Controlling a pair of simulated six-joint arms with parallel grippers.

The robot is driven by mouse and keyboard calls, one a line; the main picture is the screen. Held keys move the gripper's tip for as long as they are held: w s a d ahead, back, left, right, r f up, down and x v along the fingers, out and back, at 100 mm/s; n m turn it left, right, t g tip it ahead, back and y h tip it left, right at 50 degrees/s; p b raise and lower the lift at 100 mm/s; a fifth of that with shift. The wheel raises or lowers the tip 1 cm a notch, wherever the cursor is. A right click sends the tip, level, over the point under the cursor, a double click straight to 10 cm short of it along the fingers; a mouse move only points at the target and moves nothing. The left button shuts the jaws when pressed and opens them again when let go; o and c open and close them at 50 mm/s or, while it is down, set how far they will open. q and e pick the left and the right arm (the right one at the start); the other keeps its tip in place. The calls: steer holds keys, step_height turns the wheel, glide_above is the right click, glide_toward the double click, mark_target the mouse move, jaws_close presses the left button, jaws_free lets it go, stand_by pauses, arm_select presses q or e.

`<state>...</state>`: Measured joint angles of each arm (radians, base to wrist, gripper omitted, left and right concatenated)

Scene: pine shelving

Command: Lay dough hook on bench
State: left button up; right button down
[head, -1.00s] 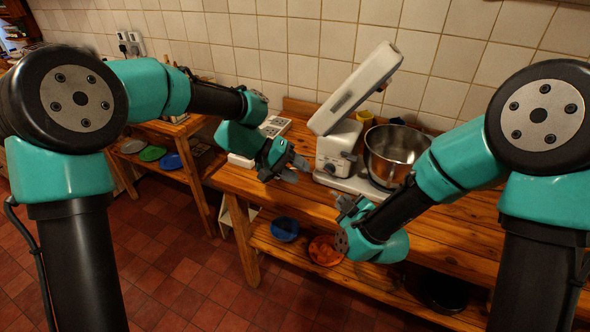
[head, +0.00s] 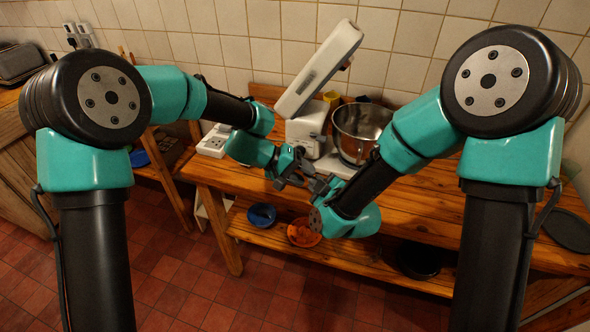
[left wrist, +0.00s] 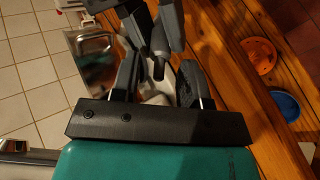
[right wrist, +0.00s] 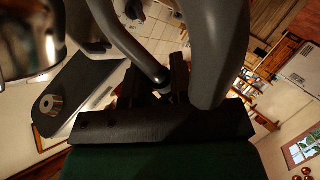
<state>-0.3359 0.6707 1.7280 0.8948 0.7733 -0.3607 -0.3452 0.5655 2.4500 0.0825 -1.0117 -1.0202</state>
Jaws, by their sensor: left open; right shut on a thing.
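The dough hook (right wrist: 217,50) is a grey curved piece that looms large in the right wrist view. My right gripper (right wrist: 155,80) is shut on it; its tip shows between the dark fingers. My left gripper (head: 290,178) is open close beside my right gripper (head: 318,187), over the front of the wooden bench (head: 228,181). In the left wrist view, a grey rod end (left wrist: 159,68), seemingly the hook, lies between the open left fingers (left wrist: 160,80). Whether they touch it I cannot tell. The hook is hardly distinguishable in the head view.
A white stand mixer (head: 318,70) with its head tilted up stands behind the grippers, with a steel bowl (head: 362,125) at its right. A blue bowl (head: 262,215) and an orange bowl (head: 303,233) sit on the lower shelf. Bench to the right is largely clear.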

arm_select(q)
jaws_close()
stand_by(0.4)
arm_select(e)
steer(key=c, duration=0.9)
jaws_free()
steer(key=shift+s+h, duration=0.1)
steer(key=shift+h, duration=0.2)
